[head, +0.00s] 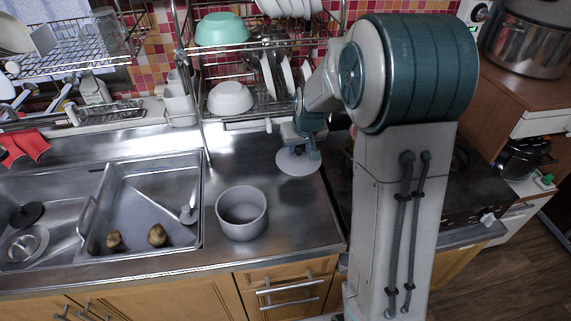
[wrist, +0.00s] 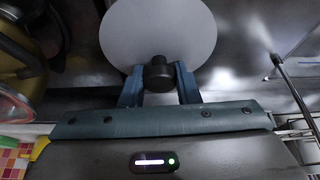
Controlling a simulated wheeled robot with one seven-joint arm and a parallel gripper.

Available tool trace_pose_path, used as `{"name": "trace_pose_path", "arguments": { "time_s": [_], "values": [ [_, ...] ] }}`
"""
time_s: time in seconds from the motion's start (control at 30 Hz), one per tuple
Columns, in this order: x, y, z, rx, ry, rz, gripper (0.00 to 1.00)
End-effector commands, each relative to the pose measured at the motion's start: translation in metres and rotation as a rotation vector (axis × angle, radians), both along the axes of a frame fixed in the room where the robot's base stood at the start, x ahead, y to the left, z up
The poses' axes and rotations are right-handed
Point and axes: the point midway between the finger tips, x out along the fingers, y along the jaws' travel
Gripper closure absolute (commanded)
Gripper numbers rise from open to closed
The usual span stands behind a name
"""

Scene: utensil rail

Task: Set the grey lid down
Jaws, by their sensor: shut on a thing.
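The grey lid (head: 298,163) is a pale round disc at the back right of the steel counter, to the right of the grey pot. In the wrist view the lid (wrist: 158,30) has a dark knob (wrist: 158,74) that sits between my two fingers. My gripper (wrist: 159,84) is shut on that knob. In the head view my gripper (head: 299,147) is above the lid and partly hides it. I cannot tell whether the lid touches the counter. The grey pot (head: 241,213) stands open on the counter.
A dish rack (head: 205,120) with bowls and plates stands behind the counter. The sink (head: 150,200) at left holds two brown potatoes (head: 157,235). A dark stove (head: 460,190) lies to the right. Bare counter (head: 300,215) lies right of the pot.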

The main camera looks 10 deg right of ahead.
Motion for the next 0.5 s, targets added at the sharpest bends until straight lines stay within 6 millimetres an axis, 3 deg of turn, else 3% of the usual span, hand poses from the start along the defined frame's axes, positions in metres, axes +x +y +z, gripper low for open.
{"name": "trace_pose_path", "arguments": {
  "time_s": [0.1,0.5],
  "values": [
    [-0.001,0.001,-0.019,0.001,0.003,0.003,0.93],
    [0.000,-0.001,-0.063,0.001,0.001,-0.002,0.93]
  ]
}}
